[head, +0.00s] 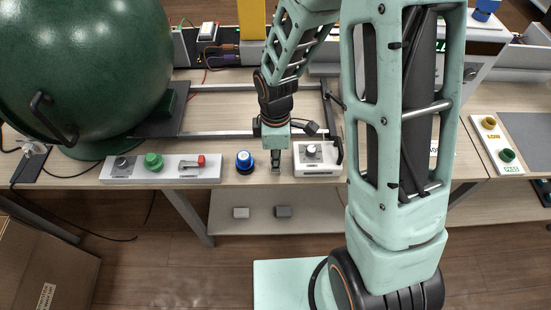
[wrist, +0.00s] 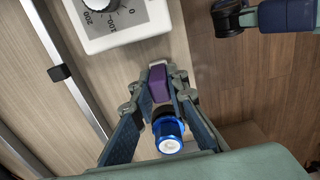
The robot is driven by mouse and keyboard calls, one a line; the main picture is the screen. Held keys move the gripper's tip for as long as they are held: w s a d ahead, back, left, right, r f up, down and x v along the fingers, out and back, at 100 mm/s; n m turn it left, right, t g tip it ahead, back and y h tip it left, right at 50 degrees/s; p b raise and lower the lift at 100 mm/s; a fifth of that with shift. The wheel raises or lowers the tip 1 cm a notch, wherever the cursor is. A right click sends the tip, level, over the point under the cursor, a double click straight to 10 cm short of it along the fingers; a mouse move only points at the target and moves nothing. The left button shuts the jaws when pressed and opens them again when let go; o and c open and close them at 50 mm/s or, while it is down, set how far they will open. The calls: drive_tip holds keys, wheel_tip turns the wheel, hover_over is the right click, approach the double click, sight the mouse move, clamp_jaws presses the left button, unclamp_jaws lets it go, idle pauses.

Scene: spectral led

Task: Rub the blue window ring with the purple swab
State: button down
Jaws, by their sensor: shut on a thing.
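The blue window ring (head: 245,158) is the blue band of a small round upright piece with a pale top, near the table's front edge. It also shows in the wrist view (wrist: 168,130), beyond and between my fingers. My gripper (head: 275,168) points down just right of it in the head view, apart from it. In the wrist view my gripper (wrist: 159,84) is shut on the purple swab (wrist: 159,86), a small purple block between the fingertips. The swab is too small to make out in the head view. Its far end is hidden.
A white box with a dial (head: 316,158) stands close right of my gripper. A panel with a green button and a red-tipped lever (head: 190,172) lies to the left. A large green sphere (head: 85,65) fills the back left. Metal rails (head: 222,133) lie behind.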

drive_tip(key=shift+r, duration=0.15)
drive_tip(key=shift+r+p, duration=2.5)
drive_tip(key=shift+r, duration=0.45)
